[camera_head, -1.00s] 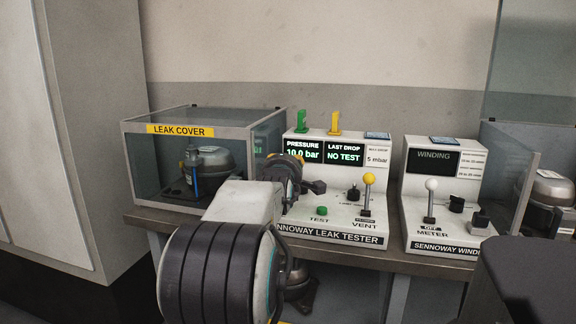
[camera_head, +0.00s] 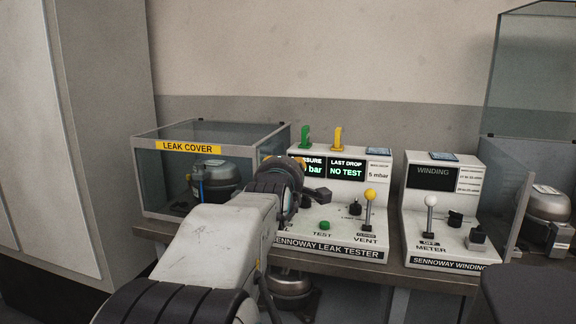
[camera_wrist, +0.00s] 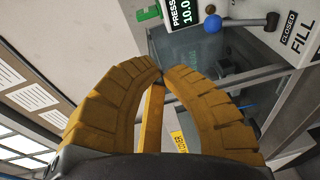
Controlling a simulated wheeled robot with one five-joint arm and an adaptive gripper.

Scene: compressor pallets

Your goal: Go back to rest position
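My gripper (camera_wrist: 162,72) shows in the wrist view with two ribbed yellow fingers bowed inward. Their tips meet, with no object seen clamped at the tips. A narrow yellow strip (camera_wrist: 151,118) shows between the fingers; I cannot tell what it belongs to. In the head view my arm reaches from the bottom toward the leak tester (camera_head: 328,248), and its dark wrist end stands in front of the pressure display. The fingers are mostly hidden there.
The glass leak cover (camera_head: 191,149) stands left of the tester, with a compressor (camera_head: 215,176) inside. The winding meter (camera_head: 434,174) stands to the right, another compressor (camera_head: 548,204) beyond it. A tall cabinet (camera_head: 115,130) is at left. The wall area above the stations is clear.

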